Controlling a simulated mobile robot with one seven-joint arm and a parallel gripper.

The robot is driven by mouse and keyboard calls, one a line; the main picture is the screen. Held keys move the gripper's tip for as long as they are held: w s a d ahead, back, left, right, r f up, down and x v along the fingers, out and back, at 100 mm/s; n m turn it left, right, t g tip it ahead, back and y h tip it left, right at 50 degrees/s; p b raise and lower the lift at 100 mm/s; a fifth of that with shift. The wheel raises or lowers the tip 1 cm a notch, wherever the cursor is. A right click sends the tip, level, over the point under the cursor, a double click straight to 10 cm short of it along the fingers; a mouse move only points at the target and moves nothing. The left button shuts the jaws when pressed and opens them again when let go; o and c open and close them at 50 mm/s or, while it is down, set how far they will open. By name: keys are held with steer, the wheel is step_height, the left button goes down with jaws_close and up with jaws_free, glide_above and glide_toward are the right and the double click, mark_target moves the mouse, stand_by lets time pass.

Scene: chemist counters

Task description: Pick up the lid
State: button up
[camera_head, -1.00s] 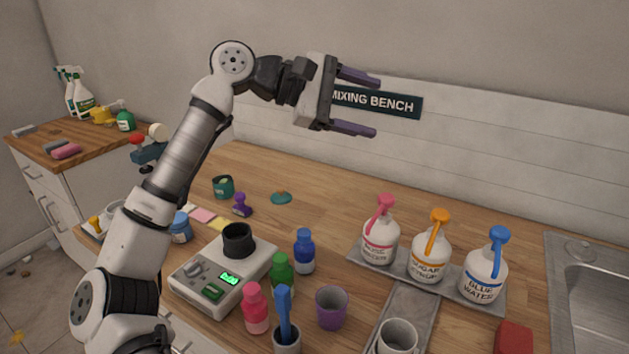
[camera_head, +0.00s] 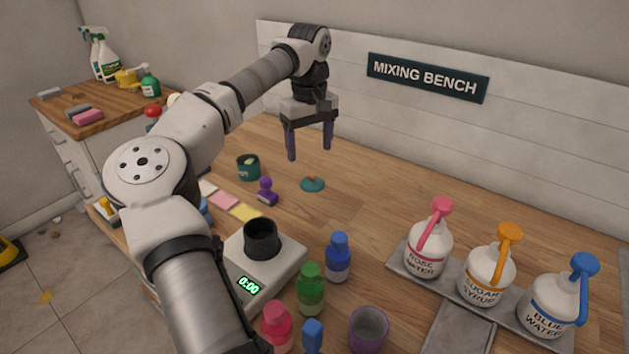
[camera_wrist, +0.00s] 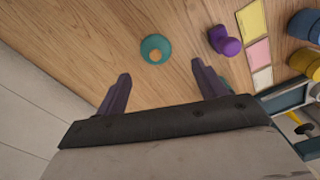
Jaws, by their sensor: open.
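The lid, a small teal disc with a knob (camera_head: 312,184), lies flat on the wooden counter toward the back. In the wrist view the lid (camera_wrist: 155,49) shows as a teal round with an orange-tan knob, beyond the fingertips and roughly between their lines. My gripper (camera_head: 309,155) points down above the counter, open and empty, with its purple fingers apart. The fingers also show in the wrist view (camera_wrist: 160,78). The gripper is above the lid and not touching it.
A purple stamp-like object (camera_head: 266,191) and a teal jar (camera_head: 248,167) stand left of the lid. A scale with a black cup (camera_head: 262,239), several bottles and a purple cup (camera_head: 369,328) are nearer. Three pump bottles (camera_head: 487,274) stand right.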

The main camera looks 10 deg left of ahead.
mark_target(312, 175)
step_height(312, 175, down, 3)
steer(key=shift+f, duration=0.15)
steer(key=shift+w+d+f+p, duration=0.15)
steer(key=shift+f+p, duration=0.15)
steer(key=shift+f, duration=0.6)
steer(key=shift+w+a+f+p, duration=0.15)
steer(key=shift+f+p, duration=0.1)
steer(key=shift+f, duration=0.65)
steer(key=shift+w+d+f+p, duration=0.15)
steer(key=shift+f+p, duration=0.15)
steer(key=shift+f, duration=0.6)
steer(key=shift+s, duration=0.1)
steer(key=c, duration=1.2)
steer(key=shift+c, duration=0.2)
